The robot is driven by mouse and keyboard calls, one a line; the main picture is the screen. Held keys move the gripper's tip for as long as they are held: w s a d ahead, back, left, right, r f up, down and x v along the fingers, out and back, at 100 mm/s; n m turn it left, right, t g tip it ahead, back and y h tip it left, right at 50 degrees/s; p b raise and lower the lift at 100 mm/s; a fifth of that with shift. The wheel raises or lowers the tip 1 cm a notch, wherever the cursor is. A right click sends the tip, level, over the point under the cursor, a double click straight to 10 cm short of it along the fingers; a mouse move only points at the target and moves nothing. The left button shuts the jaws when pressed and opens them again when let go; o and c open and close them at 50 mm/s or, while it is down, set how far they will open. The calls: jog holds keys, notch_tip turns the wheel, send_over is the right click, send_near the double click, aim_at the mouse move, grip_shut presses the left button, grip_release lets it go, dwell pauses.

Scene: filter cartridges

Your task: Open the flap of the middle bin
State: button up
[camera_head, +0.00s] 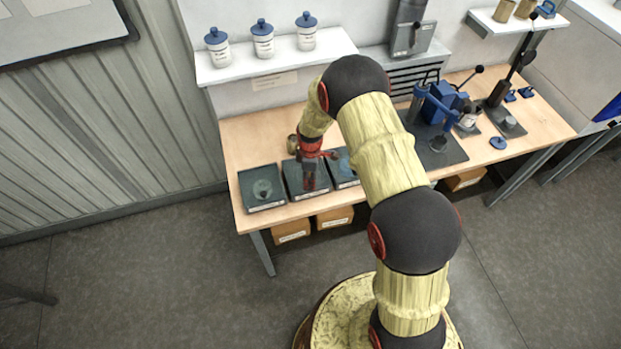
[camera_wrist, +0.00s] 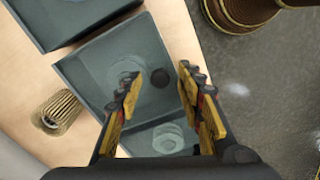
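The middle bin (camera_head: 294,178) is a dark tray in a row of three along the table's front left. My gripper (camera_head: 309,178) is over it and hides part of it. In the wrist view, this bin (camera_wrist: 85,68) has a clear greenish flap that appears to lie down over it. A dark round spot, perhaps a knob, shows on it, with a pale round shape beside it. My gripper (camera_wrist: 158,85) is open, with the dark spot between its fingertips and nothing held. Whether the fingers touch the flap cannot be told.
The left bin (camera_head: 262,203) and right bin (camera_head: 342,180) flank it closely. A ribbed cartridge (camera_wrist: 60,111) lies on the table behind. A blue press (camera_head: 440,103) stands to the right; a shelf (camera_head: 270,66) with jars is above.

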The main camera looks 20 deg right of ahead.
grip_shut()
dwell(0.5)
dwell(0.4)
